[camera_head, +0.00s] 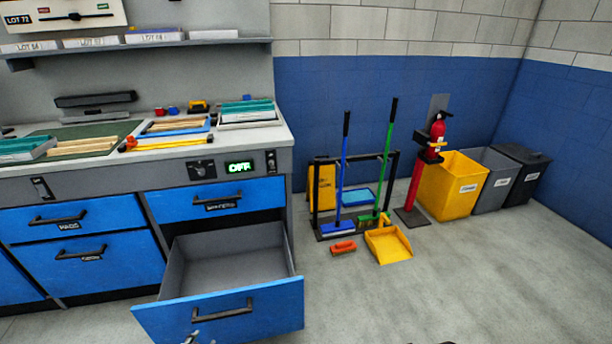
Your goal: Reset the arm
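The lower drawer (225,270) of the workbench is pulled far out and looks empty. Its blue front has a dark bar handle (222,311). Small grey tips (197,339) show at the bottom edge just below this handle; they look like the end of my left gripper. They are too cut off to tell whether it is open or shut, and I see no contact with the handle. My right gripper does not show; only an unclear dark sliver is at the bottom edge right of centre.
The workbench top (180,150) holds trays, wooden strips and tools. A panel reads OFF (240,167). Right of the open drawer are a broom rack (313,205), a yellow dustpan (390,245), a red brush (343,248), a fire extinguisher (437,135) and bins (450,190). The front-right floor is clear.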

